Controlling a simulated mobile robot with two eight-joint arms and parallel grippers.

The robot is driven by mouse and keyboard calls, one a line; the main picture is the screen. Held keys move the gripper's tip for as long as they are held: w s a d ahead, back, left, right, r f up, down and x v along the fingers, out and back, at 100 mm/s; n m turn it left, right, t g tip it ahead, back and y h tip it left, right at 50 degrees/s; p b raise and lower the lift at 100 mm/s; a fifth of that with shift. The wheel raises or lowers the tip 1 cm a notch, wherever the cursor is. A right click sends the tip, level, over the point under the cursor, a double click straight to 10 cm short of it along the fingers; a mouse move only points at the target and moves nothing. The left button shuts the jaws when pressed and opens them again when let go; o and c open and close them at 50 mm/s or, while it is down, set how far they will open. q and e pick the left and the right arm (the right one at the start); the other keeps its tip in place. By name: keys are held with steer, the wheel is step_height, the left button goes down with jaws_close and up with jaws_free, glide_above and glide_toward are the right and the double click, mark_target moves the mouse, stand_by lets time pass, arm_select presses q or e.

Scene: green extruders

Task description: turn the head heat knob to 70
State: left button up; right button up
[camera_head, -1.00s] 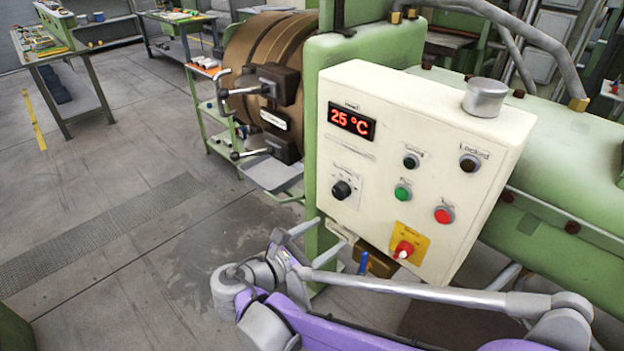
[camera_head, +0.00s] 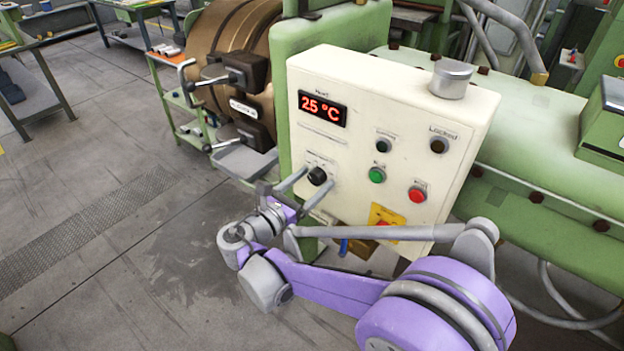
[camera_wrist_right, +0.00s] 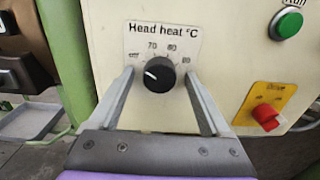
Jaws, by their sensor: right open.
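The head heat knob (camera_head: 317,176) is a round black knob on the cream control panel (camera_head: 345,80). In the right wrist view the knob (camera_wrist_right: 159,75) sits under the printed "Head heat °C" scale (camera_wrist_right: 160,44), with 70 and 80 readable. Its white mark points left, toward a small label too blurred to read surely. The red display (camera_head: 323,108) reads 25 °C. My right gripper (camera_head: 318,178) is open, with one finger on each side of the knob and gaps visible in the right wrist view (camera_wrist_right: 159,73). My left gripper is not in view.
A brown drum (camera_head: 225,50) with black clamps stands left of the panel. The floor at left is open.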

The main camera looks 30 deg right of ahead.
jaws_close()
stand_by(0.5)
steer(key=m, duration=0.3)
steer(key=shift+m, duration=0.4)
steer(key=shift+w+m, duration=0.1)
steer(key=shift+m, duration=1.8)
jaws_free()
